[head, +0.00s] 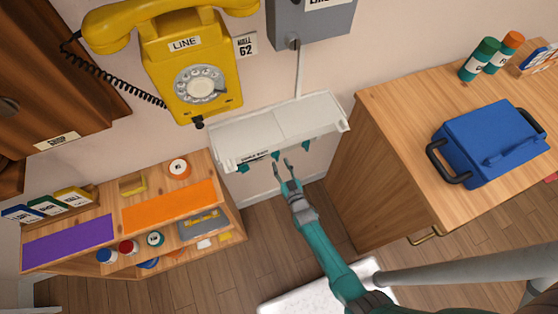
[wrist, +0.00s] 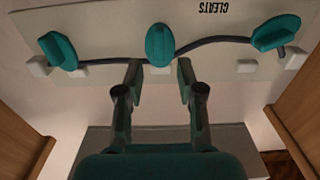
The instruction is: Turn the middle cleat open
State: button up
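Three teal cleats sit in a row on a pale panel labelled CLEATS, with a dark cord running along them. In the wrist view the middle cleat (wrist: 160,45) stands upright, across the cord. The left cleat (wrist: 58,50) is tilted, and the right cleat (wrist: 276,34) lies nearer to level. My gripper (wrist: 159,74) is open and empty. Its fingertips are either side of the middle cleat's lower end; I cannot tell whether they touch it. In the head view my gripper (head: 281,164) is at the underside of the white shelf unit (head: 285,125), and the cleats are small.
A wooden cabinet (head: 385,170) with a blue toolbox (head: 490,143) stands at the right. A low wooden shelf (head: 190,167) with orange and purple mats stands at the left. A yellow dial phone (head: 185,60) hangs above. Wooden side panels flank the wrist view.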

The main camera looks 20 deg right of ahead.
aim_at(276, 156)
jog(key=shift+w, duration=1.25)
grip_shut()
